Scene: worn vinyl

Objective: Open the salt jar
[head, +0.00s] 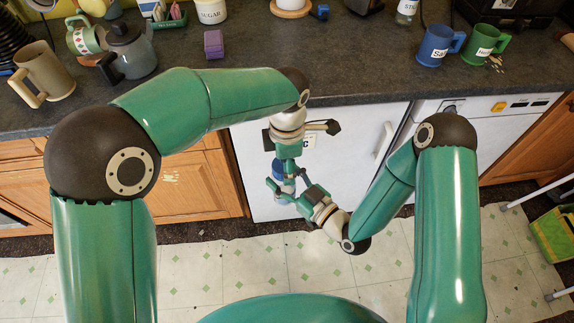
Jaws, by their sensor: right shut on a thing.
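A small blue jar (290,186), which I take to be the salt jar, is in the air in front of the white appliance door. Its label does not show and much of it is hidden by my grippers. My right gripper (289,194) reaches in from the lower right and is shut on the jar's body. My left gripper (285,168) points down from above, right over the jar's top. Whether its fingers are closed around a lid or apart from it cannot be told.
The dark counter holds a blue mug (436,48), a green mug (482,45), a purple block (213,44), a sugar jar (211,12), a grey pot (133,53) and a beige mug (44,73). The middle counter is mostly clear. A green-yellow thing (553,238) stands at right.

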